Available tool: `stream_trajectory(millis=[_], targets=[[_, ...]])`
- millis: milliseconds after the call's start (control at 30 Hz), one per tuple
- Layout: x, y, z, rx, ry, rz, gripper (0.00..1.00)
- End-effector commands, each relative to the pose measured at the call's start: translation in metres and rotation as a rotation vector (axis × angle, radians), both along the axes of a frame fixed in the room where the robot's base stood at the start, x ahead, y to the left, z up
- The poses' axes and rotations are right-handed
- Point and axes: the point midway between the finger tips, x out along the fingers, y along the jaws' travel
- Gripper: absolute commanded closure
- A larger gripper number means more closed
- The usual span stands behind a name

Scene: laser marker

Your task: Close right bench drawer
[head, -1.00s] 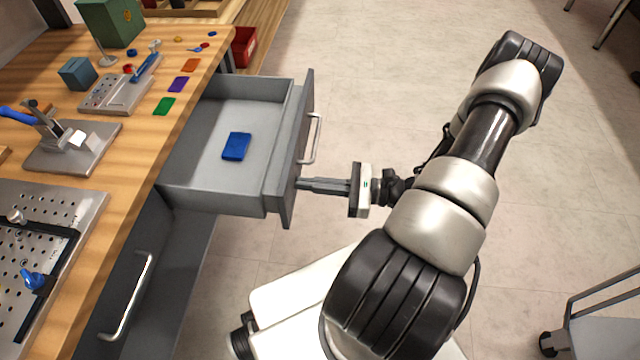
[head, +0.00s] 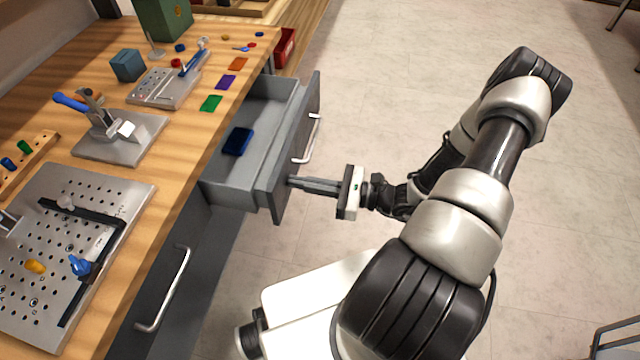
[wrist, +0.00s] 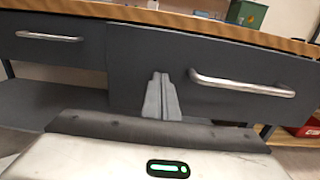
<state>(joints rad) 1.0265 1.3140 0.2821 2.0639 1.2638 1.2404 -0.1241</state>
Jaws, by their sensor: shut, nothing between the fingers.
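The right bench drawer (head: 247,191) is partly open and sticks out from under the wooden bench in the head view. A dark blue block (head: 237,141) lies inside it. Its grey front with a silver bar handle (head: 309,139) faces right; the front (wrist: 225,98) and handle also fill the right of the wrist view. My gripper (head: 292,182) is shut and empty. Its fingertips are at the outer face of the drawer front, near its front end and beside the handle, and seem to touch it. In the wrist view the shut fingers (wrist: 161,97) point at the drawer front, left of the handle.
The other bench drawer (head: 150,290) is shut, its handle facing out. On the bench top (head: 185,150) are a perforated metal plate (head: 70,235), a clamp fixture (head: 120,135) and coloured cards. A red bin (head: 285,47) is beyond the drawer.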

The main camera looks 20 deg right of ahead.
Motion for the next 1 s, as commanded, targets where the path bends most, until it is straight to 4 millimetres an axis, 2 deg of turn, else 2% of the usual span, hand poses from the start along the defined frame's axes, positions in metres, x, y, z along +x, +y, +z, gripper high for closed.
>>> stream_trajectory(millis=[300, 500, 700, 1000], targets=[[0.046, 0.071, 0.001, 0.003, -0.001, 0.005, 1.00], [0.071, 0.108, 0.001, 0.003, -0.001, 0.003, 1.00], [0.089, 0.133, 0.000, 0.001, -0.001, 0.003, 1.00], [0.099, 0.148, 0.000, -0.001, -0.001, 0.001, 1.00]])
